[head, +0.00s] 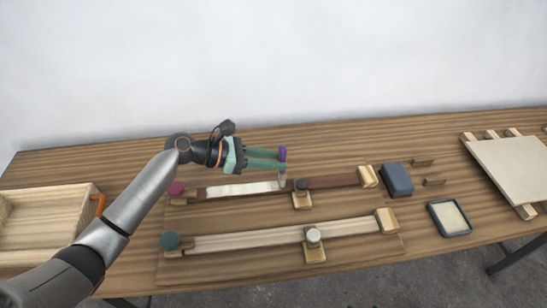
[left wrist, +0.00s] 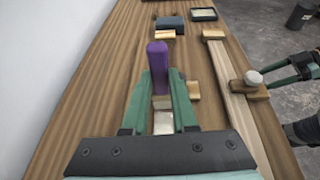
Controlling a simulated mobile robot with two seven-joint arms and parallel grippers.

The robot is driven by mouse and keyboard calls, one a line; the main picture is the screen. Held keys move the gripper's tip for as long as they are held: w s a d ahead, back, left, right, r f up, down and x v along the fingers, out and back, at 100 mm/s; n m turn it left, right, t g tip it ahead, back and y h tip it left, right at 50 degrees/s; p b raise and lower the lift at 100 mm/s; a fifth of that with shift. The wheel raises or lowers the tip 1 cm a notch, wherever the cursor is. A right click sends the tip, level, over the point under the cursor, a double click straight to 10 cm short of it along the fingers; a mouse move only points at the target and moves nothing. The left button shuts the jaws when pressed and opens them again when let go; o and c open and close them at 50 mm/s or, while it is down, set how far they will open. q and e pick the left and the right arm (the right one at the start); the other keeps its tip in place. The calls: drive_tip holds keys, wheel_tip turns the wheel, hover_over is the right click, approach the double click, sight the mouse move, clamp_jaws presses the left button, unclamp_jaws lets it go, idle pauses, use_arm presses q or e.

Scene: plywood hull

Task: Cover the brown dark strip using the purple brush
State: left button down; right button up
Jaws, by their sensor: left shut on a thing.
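My left gripper (head: 281,160) is shut on the purple brush (head: 283,152), whose handle stands up between the green fingers. The purple handle also shows in the left wrist view (left wrist: 158,65). The brush's pale lower end hangs at the dark brown strip (head: 335,181); I cannot tell if it touches. A white coat (head: 242,188) covers the strip's left part and ends near the brush. The right part is bare and dark. My right gripper (left wrist: 278,75) shows at the right edge of the left wrist view; its opening is unclear.
A second, pale strip (head: 260,238) runs in front, with a white knob (head: 314,235) on a wooden block. A blue block (head: 397,179) and a dark tray with pale filling (head: 449,217) lie right. A wooden box (head: 45,220) stands left, a pale board (head: 513,167) far right.

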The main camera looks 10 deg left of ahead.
use_arm(q)
drive_tip(key=shift+f, duration=0.65)
idle(0.5)
drive_tip(key=shift+s+a, duration=0.1)
drive_tip(key=shift+a, duration=0.05)
drive_tip(key=shift+s+a+p, duration=0.25)
drive_tip(key=shift+s+a, duration=0.1)
drive_tip(key=shift+a, duration=0.55)
drive_tip(key=shift+s+a+p, duration=0.2)
drive_tip(key=shift+s+a, duration=0.1)
drive_tip(key=shift+a, duration=0.6)
drive_tip(key=shift+d, duration=0.15)
drive_tip(key=shift+w+d, duration=0.2)
drive_tip(key=shift+d, duration=0.25)
drive_tip(key=shift+w+d, duration=0.2)
drive_tip(key=shift+d, duration=0.25)
drive_tip(key=shift+d, duration=0.1)
